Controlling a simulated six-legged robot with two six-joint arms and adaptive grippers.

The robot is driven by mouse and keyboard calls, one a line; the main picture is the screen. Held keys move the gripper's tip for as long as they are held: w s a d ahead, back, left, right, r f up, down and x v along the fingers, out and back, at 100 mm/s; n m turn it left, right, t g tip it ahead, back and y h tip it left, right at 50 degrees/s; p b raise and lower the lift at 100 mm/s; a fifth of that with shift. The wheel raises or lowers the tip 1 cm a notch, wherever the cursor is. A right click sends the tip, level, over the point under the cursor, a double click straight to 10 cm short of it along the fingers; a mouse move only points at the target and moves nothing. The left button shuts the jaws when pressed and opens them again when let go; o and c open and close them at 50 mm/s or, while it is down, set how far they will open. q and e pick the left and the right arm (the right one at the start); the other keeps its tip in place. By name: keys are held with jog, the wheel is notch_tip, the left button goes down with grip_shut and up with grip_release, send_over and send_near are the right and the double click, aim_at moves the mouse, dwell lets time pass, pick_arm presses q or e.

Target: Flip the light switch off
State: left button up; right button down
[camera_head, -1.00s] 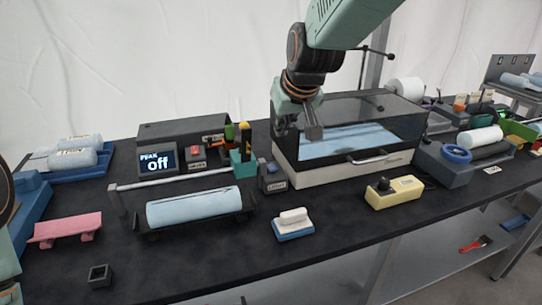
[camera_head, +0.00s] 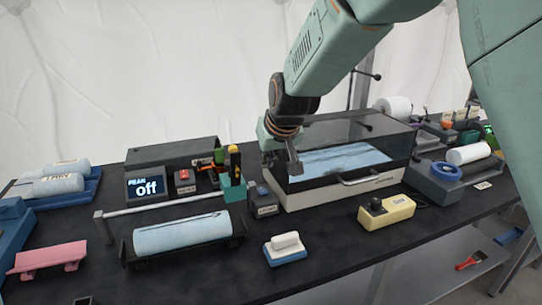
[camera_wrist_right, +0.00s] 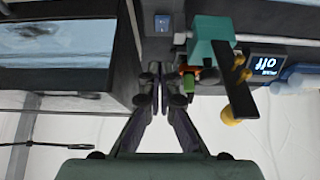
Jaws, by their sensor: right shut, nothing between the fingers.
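The light switch is a small grey box (camera_head: 262,201) with a label on its front, standing at the front left corner of the clear-lidded case. Its blue rocker (camera_wrist_right: 162,23) shows at the top of the right wrist view; I cannot tell which way it is tipped. My right gripper (camera_head: 296,167) is shut and empty, above and slightly right of the switch box in the head view, apart from it. Its fingers also show together in the right wrist view (camera_wrist_right: 157,74). My left gripper is out of view.
The clear-lidded case (camera_head: 345,190) stands right beside the switch. A display (camera_head: 147,187) reading "off" and a teal block with upright tools (camera_head: 233,182) stand to its left. A white-handled block (camera_head: 286,247) and a yellow box (camera_head: 387,211) lie in front.

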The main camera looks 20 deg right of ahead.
send_over(263, 189)
jog(key=s, duration=0.2)
jog(key=f, duration=0.4)
jog(key=shift+w+f, duration=0.2)
jog(key=shift+f, duration=0.05)
jog(key=shift+s+d+f+b, duration=0.15)
jog(key=shift+f+b, duration=0.1)
jog(key=shift+f, duration=0.35)
jog(key=shift+s+a+f+b, duration=0.1)
jog(key=shift+f+b, duration=0.1)
jog(key=shift+f, duration=0.35)
jog(key=shift+s+f, duration=0.3)
jog(key=shift+f, duration=0.25)
jog(key=shift+w+f, duration=0.1)
jog(key=shift+w, duration=0.05)
